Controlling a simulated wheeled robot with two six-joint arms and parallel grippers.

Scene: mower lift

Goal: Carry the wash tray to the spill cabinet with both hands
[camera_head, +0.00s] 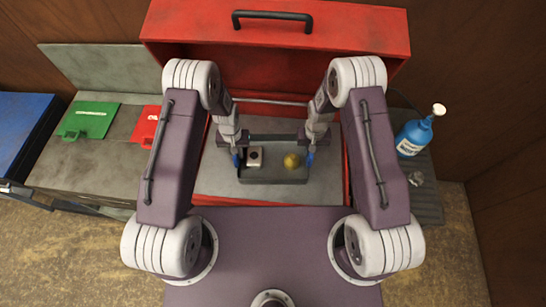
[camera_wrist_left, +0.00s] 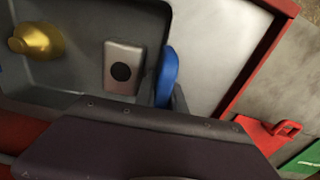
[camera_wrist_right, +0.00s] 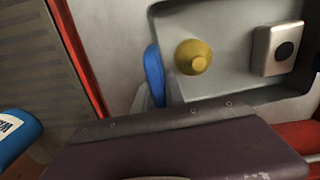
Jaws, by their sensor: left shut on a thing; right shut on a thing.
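The grey wash tray (camera_head: 272,181) is between my two grippers in the head view, over the light grey floor inside the red cabinet (camera_head: 372,30). It holds a silver block with a dark round spot (camera_head: 254,157) on the left and a brass knobbed piece (camera_head: 291,161) on the right. My left gripper (camera_head: 236,158) is shut on the tray's left end, and my right gripper (camera_head: 310,159) is shut on its right end. Blue parts show at both grips. The tray looks about level; I cannot tell whether it touches the cabinet floor.
The cabinet's red lid with a black handle (camera_head: 272,15) stands open behind. Green (camera_head: 90,118) and red (camera_head: 147,125) plates lie on the grey bench at left, beside a blue-topped unit (camera_head: 20,120). A blue bottle (camera_head: 414,137) stands at right.

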